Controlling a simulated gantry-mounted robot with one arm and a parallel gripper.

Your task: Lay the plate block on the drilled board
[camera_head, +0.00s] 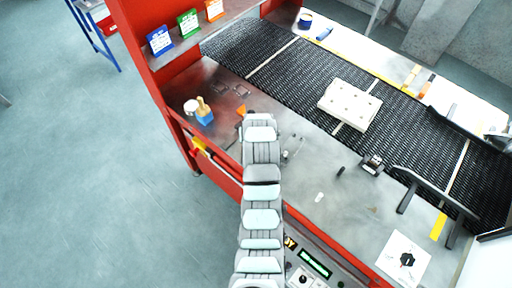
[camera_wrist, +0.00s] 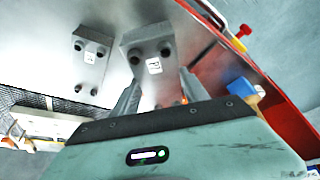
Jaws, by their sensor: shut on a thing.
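In the wrist view, my gripper (camera_wrist: 158,100) is shut on a grey plate block (camera_wrist: 148,38) with dark holes and a small white label marked like a P. A second, similar grey block (camera_wrist: 90,60) is to its left over the steel surface. In the head view, the drilled board (camera_head: 350,105), a pale cream slab with several small holes, lies flat on the black mesh belt. My arm hides the gripper's fingers in the head view. The held block is well apart from the board, to its left.
A blue holder with a brush (camera_head: 204,115) stands on the steel near the red frame (camera_head: 150,85). A small orange piece (camera_head: 241,109) lies close to my arm. Black guide bars (camera_head: 435,190) stand right of the board.

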